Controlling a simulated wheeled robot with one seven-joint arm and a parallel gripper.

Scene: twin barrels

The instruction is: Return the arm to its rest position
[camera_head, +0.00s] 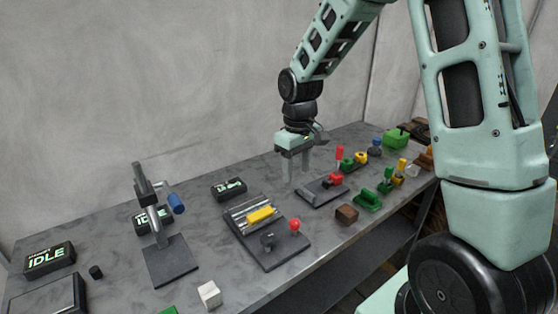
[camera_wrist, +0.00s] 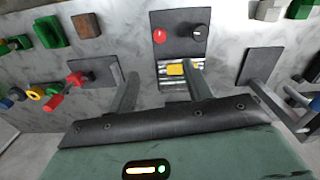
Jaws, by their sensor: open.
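My arm reaches in from the right of the head view, and my gripper (camera_head: 293,164) hangs fingers-down above the grey bench (camera_head: 90,239). The gripper is open, with nothing between its fingers. In the wrist view the two fingers of my gripper (camera_wrist: 158,82) stand apart, with the bench surface visible between them. In the head view the fingertips are near a dark plate with a red lever (camera_head: 335,180); I cannot tell the exact height above it.
A base plate with a yellow block (camera_head: 261,215) and a red knob (camera_head: 295,226) lies mid-bench. A stand with a blue handle (camera_head: 176,204) is at left, near an IDLE display (camera_head: 48,258). A white cube (camera_head: 209,294) and a brown block (camera_head: 346,213) lie near the front. Coloured parts crowd the right.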

